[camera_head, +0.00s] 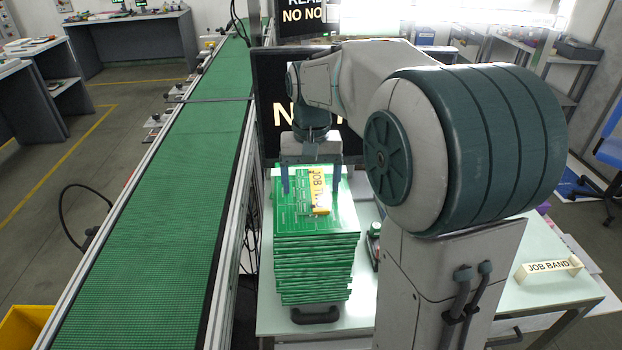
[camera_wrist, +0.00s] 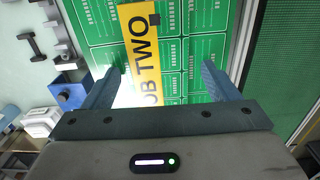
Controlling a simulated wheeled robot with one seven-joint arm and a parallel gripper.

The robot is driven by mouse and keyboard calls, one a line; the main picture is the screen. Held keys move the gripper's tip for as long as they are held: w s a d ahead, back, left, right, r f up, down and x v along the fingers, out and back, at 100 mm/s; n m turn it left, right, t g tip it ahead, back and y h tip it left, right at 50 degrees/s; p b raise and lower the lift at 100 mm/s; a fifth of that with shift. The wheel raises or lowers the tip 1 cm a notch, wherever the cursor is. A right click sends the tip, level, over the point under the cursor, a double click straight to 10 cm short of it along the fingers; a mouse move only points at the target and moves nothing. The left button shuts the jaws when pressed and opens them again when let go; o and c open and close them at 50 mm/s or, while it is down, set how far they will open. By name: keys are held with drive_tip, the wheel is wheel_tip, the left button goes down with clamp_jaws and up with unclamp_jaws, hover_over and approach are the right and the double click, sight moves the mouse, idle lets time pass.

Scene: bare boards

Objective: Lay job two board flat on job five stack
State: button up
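A stack of green circuit boards (camera_head: 315,262) stands on the pale table, its boards lying flat. A yellow band reading JOB TWO (camera_wrist: 143,55) lies across green board panels (camera_wrist: 103,62) below my gripper. In the head view the band (camera_head: 319,192) shows on top of the stack, partly cut off by glare or my gripper. My gripper (camera_head: 311,187) is over the stack's top, pointing down. Its fingers (camera_wrist: 161,70) are wide apart, one on each side of the band, with nothing seen clamped between them. Any job five label is not readable.
A green conveyor (camera_head: 170,180) runs along the left of the table. A JOB BAND block (camera_head: 549,268) sits on the table (camera_head: 480,290) at right. A black handle (camera_head: 315,315) lies in front of the stack. Dark sign screens stand behind. A blue box (camera_wrist: 68,93) shows in the wrist view.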

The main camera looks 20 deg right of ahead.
wheel_tip(320, 180, up, 14)
idle(0.7)
wheel_tip(320, 180, up, 14)
drive_tip(key=p, duration=0.2)
drive_tip(key=shift+f+p, duration=0.2)
drive_tip(key=shift+p, duration=0.2)
idle(0.4)
drive_tip(key=s+f+t, duration=0.1)
drive_tip(key=s+f, duration=0.5)
drive_tip(key=f, duration=0.3)
drive_tip(key=s+f+n+t, duration=0.1)
drive_tip(key=s+f, duration=0.5)
drive_tip(key=f, duration=0.3)
drive_tip(key=s+f+n+t, duration=0.1)
drive_tip(key=s+f, duration=0.6)
drive_tip(key=f, duration=0.3)
